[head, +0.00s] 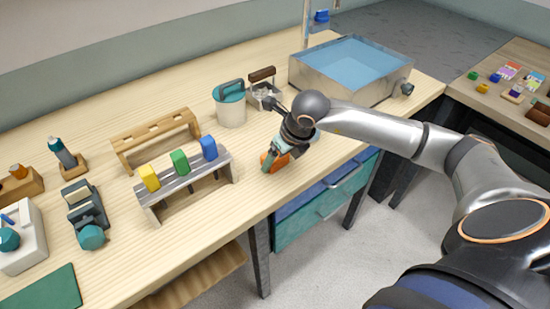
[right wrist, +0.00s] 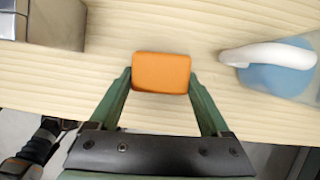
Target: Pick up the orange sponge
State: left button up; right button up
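The orange sponge (right wrist: 161,72) is a small rounded block at the front edge of the wooden table. It also shows in the head view (head: 277,160), partly covered by my right gripper (head: 268,164). In the right wrist view, the green fingers of this gripper (right wrist: 161,76) stand on either side of the sponge, with the tips at its left and right sides. I see no clear gap there, but cannot tell if they press on it. I cannot tell whether the sponge is lifted off the table. My left gripper is not in view.
A metal basin of water (head: 350,60) stands behind and right of the gripper. A teal-lidded container (head: 231,105) is at the back left. A grey rack (head: 185,182) with yellow, green and blue blocks stands left. A white-handled blue item (right wrist: 272,58) lies right in the wrist view.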

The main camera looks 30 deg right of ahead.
jog(key=c, duration=0.6)
jog(key=shift+r, duration=0.15)
jog(key=shift+c, duration=0.2)
